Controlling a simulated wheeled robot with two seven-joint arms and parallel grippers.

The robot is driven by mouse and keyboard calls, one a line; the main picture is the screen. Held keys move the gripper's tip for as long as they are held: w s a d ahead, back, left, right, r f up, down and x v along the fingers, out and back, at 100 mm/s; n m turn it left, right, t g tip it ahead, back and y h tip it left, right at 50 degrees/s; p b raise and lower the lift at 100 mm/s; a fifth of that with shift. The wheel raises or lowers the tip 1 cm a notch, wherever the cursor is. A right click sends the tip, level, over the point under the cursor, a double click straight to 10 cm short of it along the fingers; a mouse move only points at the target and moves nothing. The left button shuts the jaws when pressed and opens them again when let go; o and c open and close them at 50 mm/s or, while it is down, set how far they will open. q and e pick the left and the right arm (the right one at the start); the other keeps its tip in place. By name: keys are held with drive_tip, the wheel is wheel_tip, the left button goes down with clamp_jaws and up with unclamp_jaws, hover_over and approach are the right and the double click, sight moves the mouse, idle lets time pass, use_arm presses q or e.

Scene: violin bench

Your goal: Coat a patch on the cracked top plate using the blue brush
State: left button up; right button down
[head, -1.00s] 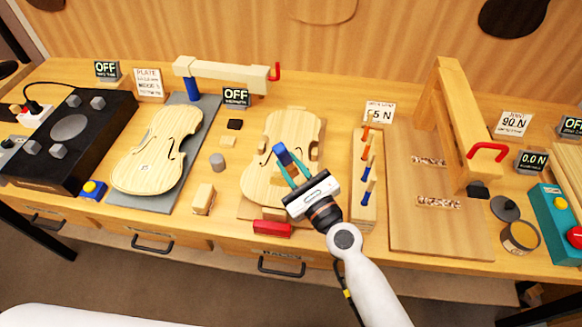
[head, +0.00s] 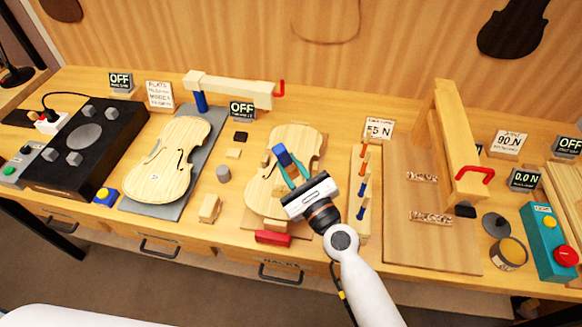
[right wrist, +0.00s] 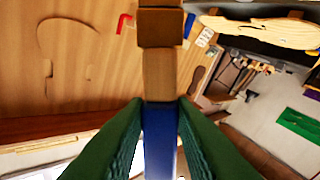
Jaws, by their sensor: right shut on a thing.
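My right gripper (head: 288,172) is shut on the blue brush (head: 282,155), which in the head view is above the middle violin plate (head: 295,140). In the right wrist view the brush's blue part (right wrist: 160,140) is between the green fingers, with brown sections beyond it. I cannot tell whether the brush touches the plate. The gripper hides part of that pale plate, which lies on a wooden board. Another pale plate (head: 170,160) with dark f-holes lies on a grey mat (head: 205,135) at the left. No crack can be made out on either. My left gripper is not in view.
A wooden rack (head: 354,225) with blue and orange handled tools stands close right of the gripper. A red block (head: 272,238) and wooden block (head: 209,208) are near the front. A wooden press frame (head: 455,140), round tin (head: 510,252) and teal switch box (head: 545,240) are at right.

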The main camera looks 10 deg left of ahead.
idle(0.5)
drive_tip(key=shift+w+f+b, duration=0.35)
drive_tip(key=shift+w+b, duration=0.05)
drive_tip(key=shift+b, duration=0.05)
drive_tip(key=shift+w+f, duration=0.2)
drive_tip(key=shift+w, duration=0.35)
